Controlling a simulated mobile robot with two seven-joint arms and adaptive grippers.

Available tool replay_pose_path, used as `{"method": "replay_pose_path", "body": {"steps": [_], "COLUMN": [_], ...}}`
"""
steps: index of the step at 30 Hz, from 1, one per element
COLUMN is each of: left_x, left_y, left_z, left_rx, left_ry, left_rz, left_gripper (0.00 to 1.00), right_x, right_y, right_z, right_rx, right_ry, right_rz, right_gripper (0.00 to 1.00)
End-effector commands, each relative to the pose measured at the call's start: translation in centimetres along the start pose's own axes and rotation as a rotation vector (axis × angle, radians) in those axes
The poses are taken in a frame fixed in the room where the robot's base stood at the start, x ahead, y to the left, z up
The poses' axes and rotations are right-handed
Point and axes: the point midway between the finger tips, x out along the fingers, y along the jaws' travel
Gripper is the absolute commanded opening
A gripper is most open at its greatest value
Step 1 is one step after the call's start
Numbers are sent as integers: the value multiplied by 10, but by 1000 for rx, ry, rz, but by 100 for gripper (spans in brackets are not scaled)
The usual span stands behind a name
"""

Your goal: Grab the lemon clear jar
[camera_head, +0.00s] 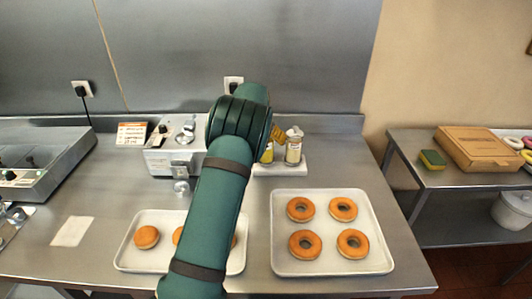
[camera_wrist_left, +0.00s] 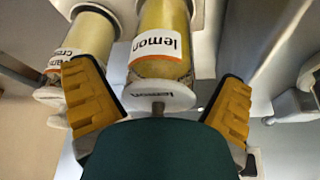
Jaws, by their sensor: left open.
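The lemon jar (camera_wrist_left: 160,45) is clear with yellow contents, a white "lemon" label and a pale lid. It appears upside down in the left wrist view. My left gripper (camera_wrist_left: 158,82) is open, with a yellow-padded finger to each side of the jar's lid end and a gap showing on both sides. In the head view the lemon jar (camera_head: 267,153) shows only as a yellow sliver beside my arm, which hides most of the gripper. My right gripper is not in view.
Both jars stand on a small white tray (camera_head: 290,168) near the back wall. A metal machine (camera_head: 172,152) stands left of my arm. Trays of doughnuts lie in front, at left (camera_head: 128,255) and right (camera_head: 325,263). A side table (camera_head: 462,179) holds a cardboard box (camera_head: 478,149).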

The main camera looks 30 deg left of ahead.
Motion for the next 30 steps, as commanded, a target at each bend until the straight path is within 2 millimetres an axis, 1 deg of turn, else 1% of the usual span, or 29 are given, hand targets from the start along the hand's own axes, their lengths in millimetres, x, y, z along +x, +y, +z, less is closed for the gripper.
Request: {"method": "replay_pose_path", "body": {"steps": [4, 5, 6, 8, 9, 11, 12, 20, 23, 26, 30], "left_x": [0, 0, 0, 0, 0, 0, -1, -2, -5, -16, -40], "left_y": [0, 0, 0, 0, 0, 0, 0, 0, 0, 0, 0], "left_z": [0, 0, 0, 0, 0, 0, 0, -1, -3, -7, -18], "left_rx": [0, 0, 0, 0, 0, 0, 0, 1, 1, 2, 1], "left_ry": [0, 0, 0, 0, 0, 0, 0, 3, 4, 5, 7], "left_rz": [0, 0, 0, 0, 0, 0, 0, -1, -1, 0, 0], "left_gripper": [96, 90, 76, 55, 41, 20, 17, 16, 16, 16, 16], "right_x": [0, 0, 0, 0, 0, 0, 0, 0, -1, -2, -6], "right_y": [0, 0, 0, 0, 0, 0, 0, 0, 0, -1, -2], "right_z": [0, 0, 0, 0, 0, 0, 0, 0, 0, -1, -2], "right_rx": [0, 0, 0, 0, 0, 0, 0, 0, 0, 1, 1], "right_ry": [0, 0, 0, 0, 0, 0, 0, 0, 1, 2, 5], "right_rz": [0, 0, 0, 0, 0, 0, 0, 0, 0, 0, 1], "right_gripper": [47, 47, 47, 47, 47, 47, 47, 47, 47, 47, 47]}}
